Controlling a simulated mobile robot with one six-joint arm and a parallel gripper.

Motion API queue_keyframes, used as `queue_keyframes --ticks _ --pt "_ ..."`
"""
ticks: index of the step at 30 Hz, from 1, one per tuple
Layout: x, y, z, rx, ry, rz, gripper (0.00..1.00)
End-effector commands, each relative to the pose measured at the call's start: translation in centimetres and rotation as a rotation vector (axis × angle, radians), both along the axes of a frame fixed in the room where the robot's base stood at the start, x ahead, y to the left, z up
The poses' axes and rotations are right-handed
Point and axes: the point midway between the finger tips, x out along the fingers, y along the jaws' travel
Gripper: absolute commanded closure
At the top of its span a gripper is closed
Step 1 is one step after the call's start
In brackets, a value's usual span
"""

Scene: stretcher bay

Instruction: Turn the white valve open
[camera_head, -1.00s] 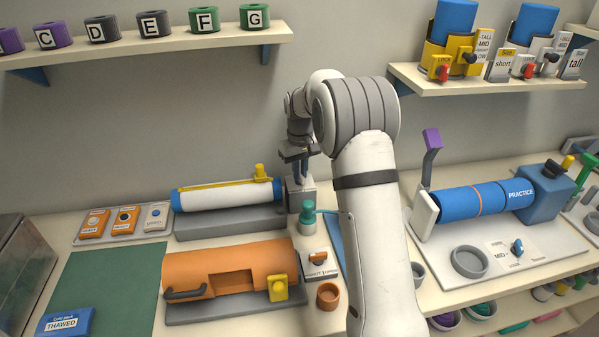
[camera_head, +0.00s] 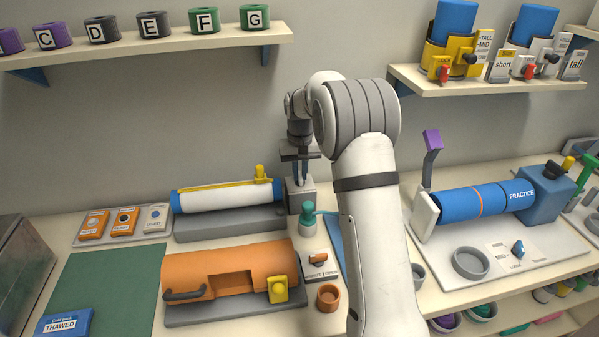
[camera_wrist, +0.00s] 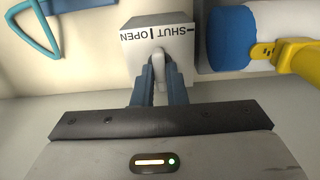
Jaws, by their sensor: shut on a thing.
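The white valve is a pale handle (camera_wrist: 160,66) on top of a grey-white block (camera_head: 300,190). The block's label reads SHUT and OPEN, upside down in the wrist view, with a dash beside SHUT and an upright bar beside OPEN. My gripper (camera_head: 301,182) points down at the block in the head view. In the wrist view its blue-grey fingers (camera_wrist: 161,80) are shut on the handle, one on each side. The handle lies nearly upright in that view, roughly in line with the bar. Its lower end is partly hidden between the fingers.
A white-and-blue cylinder (camera_head: 222,197) with a yellow strip lies left of the block. A teal post (camera_head: 307,220) stands just in front. An orange cylinder (camera_head: 230,266) and an orange-knobbed SHUT/OPEN plate (camera_head: 318,266) are nearer. The wall is close behind.

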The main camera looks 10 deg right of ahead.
Motion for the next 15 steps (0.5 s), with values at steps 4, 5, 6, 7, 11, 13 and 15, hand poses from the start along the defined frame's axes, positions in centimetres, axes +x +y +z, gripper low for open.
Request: queue_keyframes --ticks 4,5,6,7,11,13,15 --pt "0.08 0.00 0.15 0.001 -0.004 -0.001 0.84" --pt "0.08 -0.01 0.14 0.001 -0.004 -0.001 0.81" --pt "0.07 -0.01 0.13 0.001 -0.003 -0.001 0.78" --pt "0.06 -0.01 0.12 0.001 -0.003 -0.001 0.76" --pt "0.04 -0.02 0.07 0.000 -0.002 -0.001 0.66" --pt "0.03 -0.02 0.05 0.000 -0.001 0.000 0.66" --pt "0.02 -0.02 0.04 0.000 -0.001 0.000 0.66"
